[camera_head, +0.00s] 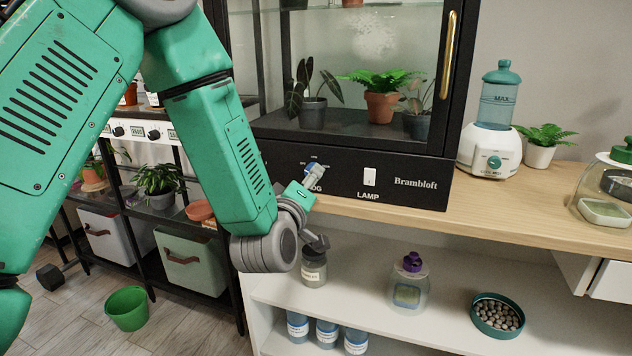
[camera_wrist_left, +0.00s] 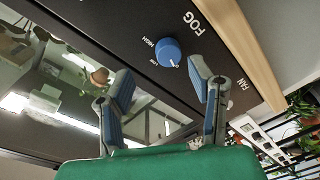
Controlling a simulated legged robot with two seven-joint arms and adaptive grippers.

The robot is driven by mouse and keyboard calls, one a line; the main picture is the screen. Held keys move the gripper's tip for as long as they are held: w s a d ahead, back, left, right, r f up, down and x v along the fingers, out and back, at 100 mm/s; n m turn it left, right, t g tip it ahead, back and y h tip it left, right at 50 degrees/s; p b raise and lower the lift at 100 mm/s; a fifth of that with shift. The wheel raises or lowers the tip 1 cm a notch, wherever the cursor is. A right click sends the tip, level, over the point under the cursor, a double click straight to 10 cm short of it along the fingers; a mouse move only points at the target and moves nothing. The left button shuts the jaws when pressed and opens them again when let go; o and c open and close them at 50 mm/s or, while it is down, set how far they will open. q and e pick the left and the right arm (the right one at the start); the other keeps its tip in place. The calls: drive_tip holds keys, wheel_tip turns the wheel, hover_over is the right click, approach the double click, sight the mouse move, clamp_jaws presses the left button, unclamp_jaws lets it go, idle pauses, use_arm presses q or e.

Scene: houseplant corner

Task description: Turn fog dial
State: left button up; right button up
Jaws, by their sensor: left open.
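The blue fog dial (camera_wrist_left: 168,52) sits on the black front panel beside the white FOG lettering in the left wrist view. A white mark shows at its lower right edge, and HIGH and LOW are printed to its left. In the head view the dial (camera_head: 317,169) is small and partly covered by my left gripper (camera_head: 309,179). My left gripper (camera_wrist_left: 161,72) is open, with one finger to each side below the dial in the wrist picture. It holds nothing. I cannot tell whether a finger touches the dial. My right gripper is out of view.
The panel also carries a LAMP switch (camera_head: 369,177), below a glass cabinet with potted plants and a brass handle (camera_head: 448,55). A humidifier (camera_head: 490,145) stands on the wooden counter (camera_head: 420,222) to the right. Jars and a pebble dish (camera_head: 497,333) are on the shelf below.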

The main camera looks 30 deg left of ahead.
sight(305, 174)
use_arm(q)
drive_tip(key=w+a, duration=0.2)
drive_tip(key=w+a+f, duration=0.1)
drive_tip(key=w+a, duration=0.1)
drive_tip(key=shift+w+b, duration=0.15)
drive_tip(key=shift+b, duration=0.25)
drive_tip(key=shift+w+d+r, duration=0.1)
drive_tip(key=shift+d+r, duration=0.15)
drive_tip(key=shift+d, duration=0.3)
drive_tip(key=shift+w+d+r, duration=0.1)
drive_tip(key=shift+d+r, duration=0.1)
drive_tip(key=shift+d, duration=0.35)
drive_tip(key=shift+a, duration=0.1)
drive_tip(key=c, duration=0.7)
drive_tip(key=shift+a+f, duration=0.15)
drive_tip(key=shift+a, duration=0.15)
clamp_jaws()
drive_tip(key=shift+a, duration=0.25)
